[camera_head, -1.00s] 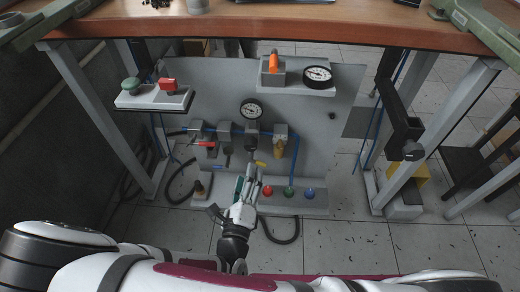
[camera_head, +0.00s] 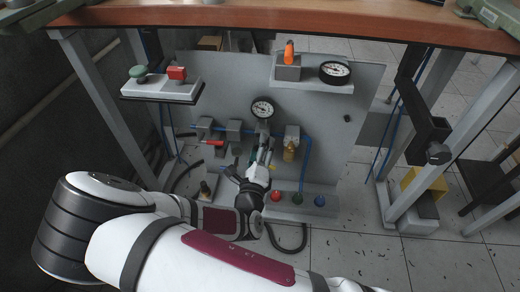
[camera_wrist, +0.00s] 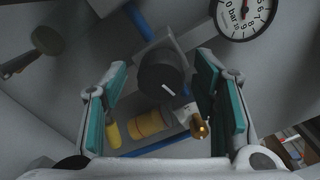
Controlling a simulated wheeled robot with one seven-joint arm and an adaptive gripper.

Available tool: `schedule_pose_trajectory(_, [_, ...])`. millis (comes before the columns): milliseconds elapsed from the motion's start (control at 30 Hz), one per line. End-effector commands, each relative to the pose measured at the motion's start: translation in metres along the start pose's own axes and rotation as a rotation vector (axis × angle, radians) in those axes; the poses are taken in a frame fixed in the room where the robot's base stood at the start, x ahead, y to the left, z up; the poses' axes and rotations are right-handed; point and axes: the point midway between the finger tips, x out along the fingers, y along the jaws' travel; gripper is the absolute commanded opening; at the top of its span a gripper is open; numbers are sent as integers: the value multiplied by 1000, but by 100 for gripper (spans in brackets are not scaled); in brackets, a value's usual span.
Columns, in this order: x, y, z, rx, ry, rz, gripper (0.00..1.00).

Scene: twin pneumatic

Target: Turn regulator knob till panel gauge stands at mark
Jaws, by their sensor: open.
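The regulator knob (camera_wrist: 164,74) is a dark round knob with a white line on its face, in the wrist view. My gripper (camera_wrist: 162,82) is open, its teal-padded fingers on either side of the knob with gaps visible; whether the tips reach past its face I cannot tell. The panel gauge (camera_head: 263,109) is a round white dial above my gripper (camera_head: 264,152) in the head view. The gauge also shows at the top right of the wrist view (camera_wrist: 247,12), cut off by the edge; its needle and mark cannot be read. In the head view my gripper mostly hides the knob.
Grey valve blocks (camera_head: 234,131), a red lever (camera_head: 213,143) and a brass fitting (camera_head: 289,151) sit close by on the panel (camera_head: 335,150). Coloured buttons (camera_head: 298,198) lie below. The table (camera_head: 300,32) overhangs.

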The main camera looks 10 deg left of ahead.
Motion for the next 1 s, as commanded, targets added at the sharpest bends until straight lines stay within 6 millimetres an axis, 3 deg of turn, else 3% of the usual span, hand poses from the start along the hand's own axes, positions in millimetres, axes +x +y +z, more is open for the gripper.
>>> schedule_pose_trajectory(400, [10,-1,0,1,0,-1,54])
schedule_pose_trajectory(467, [10,-1,0,1,0,-1,45])
schedule_pose_trajectory(633, [10,-1,0,1,0,-1,6])
schedule_pose_trajectory(1000, [10,-2,0,39,1,-1,6])
